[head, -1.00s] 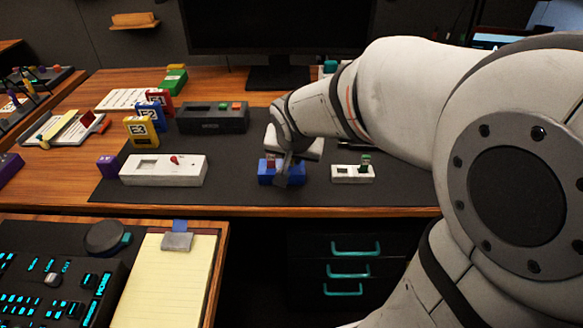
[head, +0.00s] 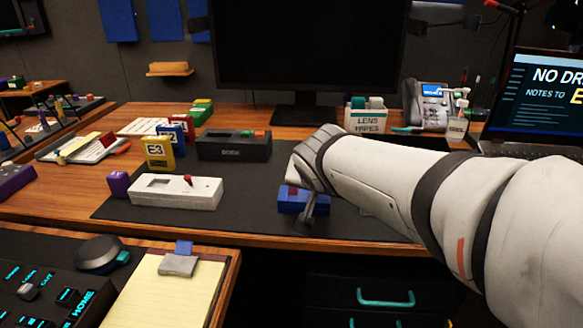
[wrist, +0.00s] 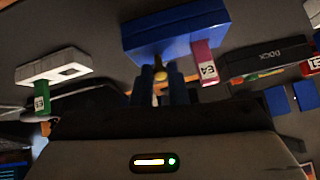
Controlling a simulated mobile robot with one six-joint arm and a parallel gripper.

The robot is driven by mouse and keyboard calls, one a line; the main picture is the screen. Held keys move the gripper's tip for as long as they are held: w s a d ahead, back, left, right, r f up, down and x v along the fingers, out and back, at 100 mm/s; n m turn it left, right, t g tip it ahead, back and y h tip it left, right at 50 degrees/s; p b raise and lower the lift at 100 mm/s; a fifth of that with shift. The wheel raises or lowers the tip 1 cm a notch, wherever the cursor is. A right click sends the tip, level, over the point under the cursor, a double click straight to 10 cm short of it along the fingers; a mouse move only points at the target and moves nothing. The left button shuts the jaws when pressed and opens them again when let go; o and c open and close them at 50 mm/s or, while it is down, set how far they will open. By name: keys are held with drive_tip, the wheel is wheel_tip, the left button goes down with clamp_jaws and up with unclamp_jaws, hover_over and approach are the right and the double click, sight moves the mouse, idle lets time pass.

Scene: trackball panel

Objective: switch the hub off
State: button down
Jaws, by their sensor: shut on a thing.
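A blue box (head: 289,207) stands on the dark mat, with a red piece on its top; I take it for the hub but see no label saying so. In the wrist view the blue box (wrist: 178,32) fills the top middle, with a pink-red tag (wrist: 205,60) marked E4 at its side. My gripper (head: 308,217) is at the front of the blue box. In the wrist view my gripper (wrist: 162,78) has its dark fingers close around a small brass-coloured knob (wrist: 158,73) at the box. How the knob joins the box is hidden.
A white box (head: 175,195) with a red lever and a dark box (head: 233,148) with coloured buttons stand left. Yellow E3 block (head: 159,153) and purple block (head: 118,184) are nearby. A monitor (head: 305,55) stands behind. My arm covers the mat's right side.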

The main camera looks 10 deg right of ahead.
drive_tip(key=c, duration=1.4)
unclamp_jaws()
drive_tip(key=shift+c, duration=0.2)
wheel_tip(320, 180, up, 10)
drive_tip(key=p, duration=0.6)
drive_tip(key=shift+r+p, duration=0.1)
drive_tip(key=shift+p, duration=0.2)
